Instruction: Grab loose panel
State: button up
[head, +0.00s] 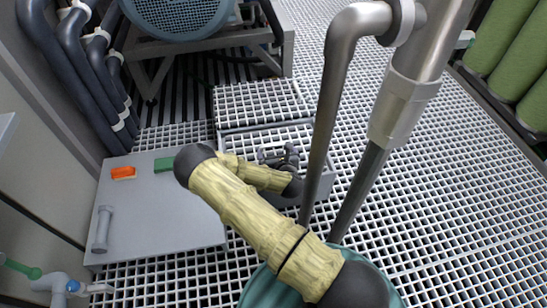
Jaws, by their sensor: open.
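A flat grey panel (165,215) lies at the left, with a grey bar-shaped handle (103,229) near its left edge. A separate square grating panel (260,102) sits above the middle, its edges distinct from the floor grating around it. I cannot tell from this view which of the two is loose. My gripper (282,158), dark grey, is beyond my yellow forearm, right of the grey panel and below the grating square. It is open, and I see nothing held in it. My arm hides part of the grey panel's right side and the area under the wrist.
An orange block (123,173) and a green block (164,165) lie on the grey panel's far edge. Dark pipes (95,75) run along the left wall. A metal pipe (340,90) rises right of my gripper. Green cylinders (515,55) stand far right. Open grating (450,180) lies right.

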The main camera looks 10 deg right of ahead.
aim_at(274, 145)
jog(key=shift+w+f, duration=0.15)
jog(key=shift+w, duration=0.25)
jog(key=shift+w+f+b, duration=0.35)
jog(key=shift+w+b, duration=0.05)
jog(key=shift+b, duration=0.2)
jog(key=b+x, duration=0.3)
jog(key=shift+w+f, duration=0.25)
jog(key=shift+w, duration=0.3)
